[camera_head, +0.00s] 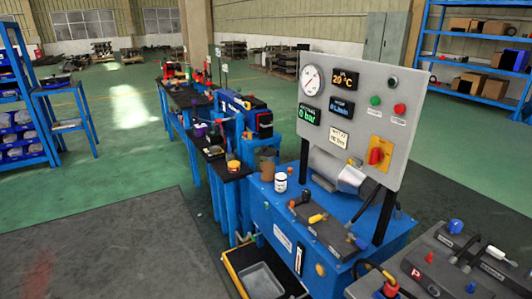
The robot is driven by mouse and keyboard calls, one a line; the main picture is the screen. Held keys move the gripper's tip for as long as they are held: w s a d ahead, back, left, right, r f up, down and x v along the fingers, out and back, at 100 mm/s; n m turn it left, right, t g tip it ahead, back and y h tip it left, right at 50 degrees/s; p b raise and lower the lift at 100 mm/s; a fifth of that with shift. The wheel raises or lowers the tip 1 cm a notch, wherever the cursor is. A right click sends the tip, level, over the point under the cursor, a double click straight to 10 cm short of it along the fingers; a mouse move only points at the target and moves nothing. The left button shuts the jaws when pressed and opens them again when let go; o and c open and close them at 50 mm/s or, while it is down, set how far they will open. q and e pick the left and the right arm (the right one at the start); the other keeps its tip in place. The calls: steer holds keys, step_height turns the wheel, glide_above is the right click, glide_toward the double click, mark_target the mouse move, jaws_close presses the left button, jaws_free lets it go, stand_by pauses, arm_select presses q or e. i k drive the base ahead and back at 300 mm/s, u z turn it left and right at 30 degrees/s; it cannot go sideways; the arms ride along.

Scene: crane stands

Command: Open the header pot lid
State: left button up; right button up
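No part is clearly marked as the header pot, so I cannot tell for certain which one it is. A small white jar with a dark top (280,182) stands upright on the blue bench (268,207), and its top looks seated on it. A brown cylinder (267,164) stands just behind it. A silver, rounded vessel (338,170) sits under the grey gauge panel (353,115), partly hidden by the panel and its black post. Neither of my grippers is in view.
A dark block with a yellow-tipped lever (318,218) lies on the bench front. Another dark unit with hoses (440,265) is at lower right. A yellow-edged drawer with a grey tray (262,282) sits low in front.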

mark_target(265, 151)
steer(key=u, duration=0.65)
steer(key=i, duration=0.85)
steer(key=u, duration=0.7)
steer(key=i, duration=1.8)
steer(key=z, duration=0.75)
